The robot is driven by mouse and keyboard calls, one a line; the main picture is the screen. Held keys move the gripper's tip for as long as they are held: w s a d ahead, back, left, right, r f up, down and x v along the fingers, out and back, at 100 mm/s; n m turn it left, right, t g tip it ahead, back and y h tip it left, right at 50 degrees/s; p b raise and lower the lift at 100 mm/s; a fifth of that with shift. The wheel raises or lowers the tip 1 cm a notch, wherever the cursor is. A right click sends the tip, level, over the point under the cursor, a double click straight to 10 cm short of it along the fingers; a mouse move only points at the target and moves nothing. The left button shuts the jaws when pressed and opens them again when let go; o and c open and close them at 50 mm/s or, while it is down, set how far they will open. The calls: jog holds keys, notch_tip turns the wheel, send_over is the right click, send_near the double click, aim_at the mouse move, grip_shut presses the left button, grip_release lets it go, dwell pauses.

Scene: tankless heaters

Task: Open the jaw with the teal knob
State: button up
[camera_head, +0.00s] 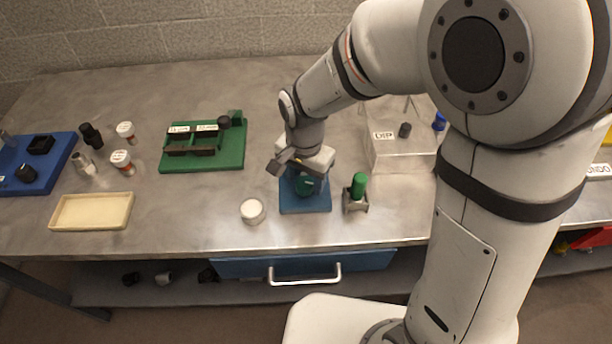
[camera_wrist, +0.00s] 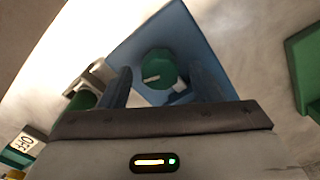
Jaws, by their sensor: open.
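A round teal knob (camera_head: 307,186) with a pale pointer mark stands on a blue base plate (camera_head: 304,206) near the table's front edge. In the wrist view the knob (camera_wrist: 158,64) sits in the upper middle over the blue plate (camera_wrist: 190,35). My gripper (camera_head: 301,170) is above the plate, pointing down, and partly hides the knob. In the wrist view my gripper (camera_wrist: 162,80) is open, one finger on each side of the knob with gaps between. I see no contact. A pale part shows below the knob, but I cannot clearly make out the jaw.
A green-topped valve-like fitting (camera_head: 357,192) stands just right of the plate, a white round jar (camera_head: 252,211) to its left. A green fixture (camera_head: 203,158) lies further left, a clear box (camera_head: 395,155) labelled DIP to the right. A cream tray (camera_head: 91,211) sits far left.

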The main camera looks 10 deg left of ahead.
jog(key=shift+c, duration=0.3)
jog(key=c, duration=0.9)
jog(key=shift+c, duration=0.2)
jog(key=n+b, duration=0.1)
jog(key=n, duration=0.3)
jog(key=shift+n, duration=0.3)
jog(key=n+b, duration=0.1)
jog(key=n, duration=1)
jog(key=shift+b, duration=0.3)
jog(key=shift+r+n, duration=0.1)
jog(key=shift+n, duration=2.4)
